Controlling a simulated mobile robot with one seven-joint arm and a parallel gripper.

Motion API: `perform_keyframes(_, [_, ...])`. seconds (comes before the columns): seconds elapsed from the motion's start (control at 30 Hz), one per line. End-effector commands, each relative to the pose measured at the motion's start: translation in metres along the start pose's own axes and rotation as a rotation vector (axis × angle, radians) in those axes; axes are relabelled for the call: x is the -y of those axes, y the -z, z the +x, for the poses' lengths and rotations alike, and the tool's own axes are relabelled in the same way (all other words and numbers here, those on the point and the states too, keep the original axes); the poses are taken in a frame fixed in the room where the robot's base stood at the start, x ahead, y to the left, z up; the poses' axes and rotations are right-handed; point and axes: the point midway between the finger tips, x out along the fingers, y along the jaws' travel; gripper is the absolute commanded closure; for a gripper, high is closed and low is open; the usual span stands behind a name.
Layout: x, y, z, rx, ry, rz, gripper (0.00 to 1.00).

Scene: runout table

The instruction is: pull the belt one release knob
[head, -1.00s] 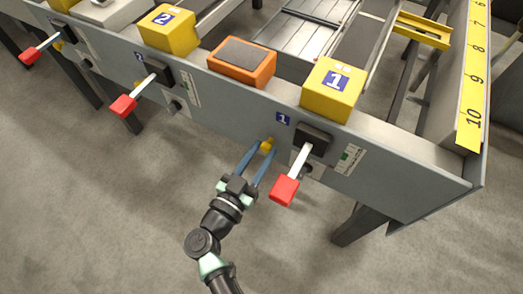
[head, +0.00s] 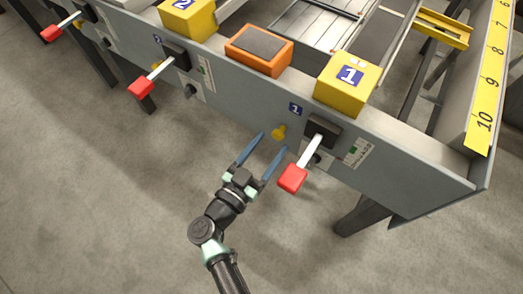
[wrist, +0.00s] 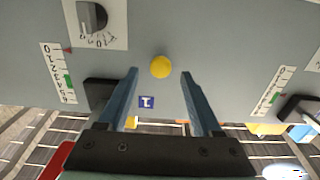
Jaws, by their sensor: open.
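The belt one release knob is a small yellow knob (head: 279,131) on the grey front panel, just left of the red-tipped lever and below the blue "1" label (head: 295,109). In the wrist view the yellow knob (wrist: 161,67) shows just beyond the fingertips, about midway between them. My gripper (head: 274,143) is open and empty, its two blue fingers pointing at the panel. In the wrist view my gripper (wrist: 160,73) has clear space between its fingers. The knob does not appear to be touched by either finger.
A red-handled lever (head: 293,177) sticks out close to the right of my gripper. A black dial (wrist: 92,17) is on the panel. Another red lever (head: 141,88) stands out further left. Yellow "1" box (head: 347,84) and orange box (head: 259,50) sit on the ledge. The floor in front is free.

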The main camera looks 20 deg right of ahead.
Motion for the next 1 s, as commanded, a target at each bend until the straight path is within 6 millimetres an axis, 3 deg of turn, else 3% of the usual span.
perform_keyframes(0.17, [0.001, 0.002, -0.02, 0.002, 0.006, -0.002, 0.34])
perform_keyframes(0.6, [0.001, 0.001, -0.11, 0.001, 0.004, 0.0, 0.34])
perform_keyframes(0.8, [0.0, -0.001, -0.128, 0.001, 0.003, -0.001, 0.34])
perform_keyframes(1.0, [0.0, -0.001, -0.13, 0.001, 0.001, -0.001, 0.34])
